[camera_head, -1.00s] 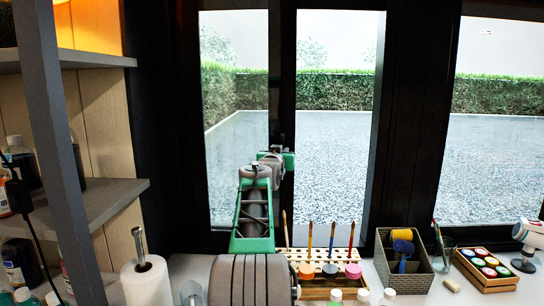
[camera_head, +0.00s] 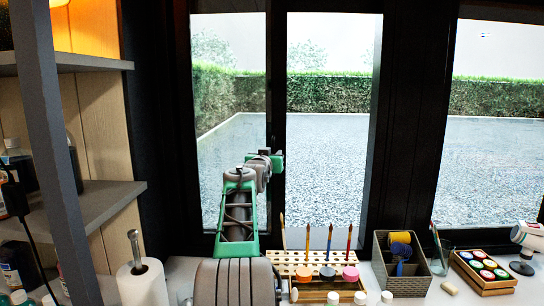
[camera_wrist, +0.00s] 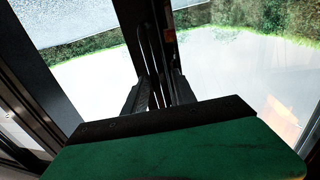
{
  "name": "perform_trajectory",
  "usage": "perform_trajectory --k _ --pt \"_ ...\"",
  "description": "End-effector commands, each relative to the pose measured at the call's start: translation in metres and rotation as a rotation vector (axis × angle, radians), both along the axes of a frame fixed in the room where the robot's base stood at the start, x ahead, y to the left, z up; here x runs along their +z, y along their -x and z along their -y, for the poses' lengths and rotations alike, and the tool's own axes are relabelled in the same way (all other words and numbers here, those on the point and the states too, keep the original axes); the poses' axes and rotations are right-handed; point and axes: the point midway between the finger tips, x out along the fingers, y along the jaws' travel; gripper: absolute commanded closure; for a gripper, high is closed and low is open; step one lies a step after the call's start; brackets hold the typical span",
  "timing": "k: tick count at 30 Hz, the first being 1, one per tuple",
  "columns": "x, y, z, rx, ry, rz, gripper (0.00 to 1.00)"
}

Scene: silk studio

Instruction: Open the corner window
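The corner window shows in the head view as a tall left pane (camera_head: 226,100) and a middle pane (camera_head: 325,130) in dark frames. A dark upright (camera_head: 276,70) stands between them. My gripper (camera_head: 276,160) is at this upright, about halfway up the window. In the wrist view, two dark fingers of my gripper (camera_wrist: 162,92) point at a slim dark upright part (camera_wrist: 148,25) and lie close to it. The gap between the fingertips and any grip on a handle are unclear. Whether the window stands ajar is not clear either.
Below the window, a brush rack (camera_head: 300,258) with paint pots, a grey divided caddy (camera_head: 405,286) and a wooden tray of paints (camera_head: 482,270) line the white worktop. A paper towel roll (camera_head: 143,285) and shelves (camera_head: 95,205) stand at the left.

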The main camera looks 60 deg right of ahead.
Motion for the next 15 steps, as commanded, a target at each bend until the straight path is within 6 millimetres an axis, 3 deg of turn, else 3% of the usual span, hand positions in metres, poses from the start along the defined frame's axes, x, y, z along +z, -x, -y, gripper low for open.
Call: perform_trajectory --k 7,15 --pt "-0.001 0.002 -0.006 0.000 0.000 0.000 0.68" --pt "-0.002 0.015 -0.054 0.001 0.002 0.002 0.68"
